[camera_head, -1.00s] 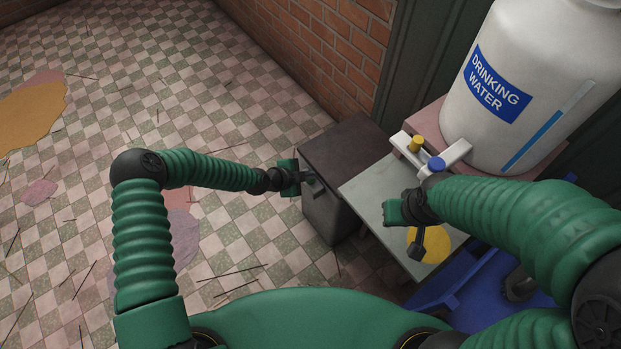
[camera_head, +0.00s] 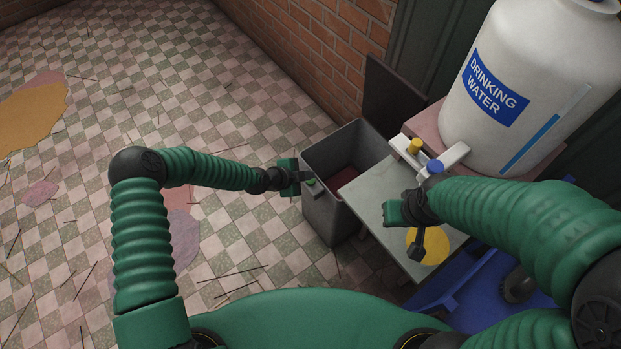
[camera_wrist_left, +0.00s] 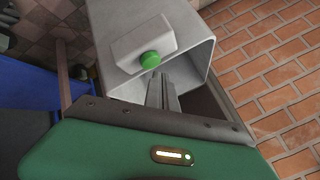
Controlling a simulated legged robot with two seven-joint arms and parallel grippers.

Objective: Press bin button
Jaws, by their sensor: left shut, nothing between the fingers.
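The grey bin (camera_head: 330,215) stands on the floor with its lid (camera_head: 392,95) swung up at the back, and its dark reddish inside shows. The green bin button (camera_head: 311,182) is on the near left top edge of the bin. It also shows in the left wrist view (camera_wrist_left: 151,60) on a grey block. My left gripper (camera_head: 306,177) is shut and empty, its tips at the button. In the left wrist view the fingertips (camera_wrist_left: 160,77) lie just below the button; I cannot tell whether they touch. My right gripper (camera_head: 420,235) is above the table, its jaws unclear.
A pale table (camera_head: 375,205) with a yellow disc (camera_head: 432,250) stands right of the bin. A white drinking water tank (camera_head: 525,120) with yellow and blue taps is behind it. A brick wall (camera_head: 325,45) is at the back. A blue object (camera_head: 480,290) is low at right.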

